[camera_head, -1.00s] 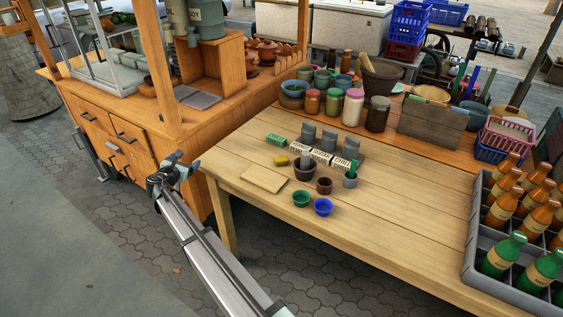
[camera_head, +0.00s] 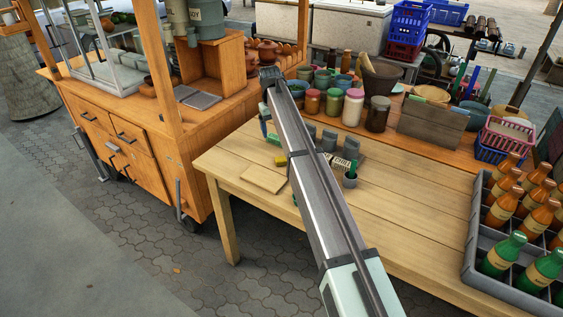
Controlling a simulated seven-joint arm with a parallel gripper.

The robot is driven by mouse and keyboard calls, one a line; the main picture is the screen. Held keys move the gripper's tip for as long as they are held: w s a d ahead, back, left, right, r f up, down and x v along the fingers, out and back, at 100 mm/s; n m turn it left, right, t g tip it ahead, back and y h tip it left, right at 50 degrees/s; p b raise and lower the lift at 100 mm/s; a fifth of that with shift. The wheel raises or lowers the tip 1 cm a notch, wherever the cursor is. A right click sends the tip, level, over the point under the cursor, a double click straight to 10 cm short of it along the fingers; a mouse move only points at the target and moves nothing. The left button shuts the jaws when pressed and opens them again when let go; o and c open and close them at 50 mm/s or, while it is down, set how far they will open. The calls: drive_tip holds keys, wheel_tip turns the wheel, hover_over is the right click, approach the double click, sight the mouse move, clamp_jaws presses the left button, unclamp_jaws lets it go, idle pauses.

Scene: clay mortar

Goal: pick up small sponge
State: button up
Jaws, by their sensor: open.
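The small sponge (camera_head: 281,160) appears as a small yellow block on the wooden table (camera_head: 410,205), near its left end. It lies just behind a thin pale board and left of my arm. My gripper (camera_head: 265,125) hangs down from the arm's far end, above the table's back-left part. It is up and behind the sponge in the picture, apart from it. It is open and holds nothing that I can see. Its fingertips are small and hard to make out against the green box (camera_head: 273,139) behind them.
The pale board (camera_head: 264,179) lies flat in front of the sponge. Grey blocks (camera_head: 330,140) and a small grey pot (camera_head: 350,180) stand right of my arm. Several jars (camera_head: 353,107) line the back. A bottle crate (camera_head: 470,262) is at right. My arm hides several small bowls.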

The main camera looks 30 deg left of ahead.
drive_tip(key=d+r+m+g, duration=0.1)
drive_tip(key=d+r, duration=0.1)
hover_over(281, 157)
drive_tip(key=shift+m, duration=0.3)
drive_tip(key=f, duration=0.9)
drive_tip(key=shift+w+a, duration=0.15)
drive_tip(key=shift+w, duration=0.05)
drive_tip(key=shift+s+d+f, duration=0.15)
drive_tip(key=shift+f, duration=1.15)
drive_tip(key=shift+s+d+f, duration=0.15)
drive_tip(key=shift+f, duration=1.15)
drive_tip(key=shift+c, duration=0.5)
drive_tip(key=c, duration=1.1)
drive_tip(key=shift+r, duration=0.15)
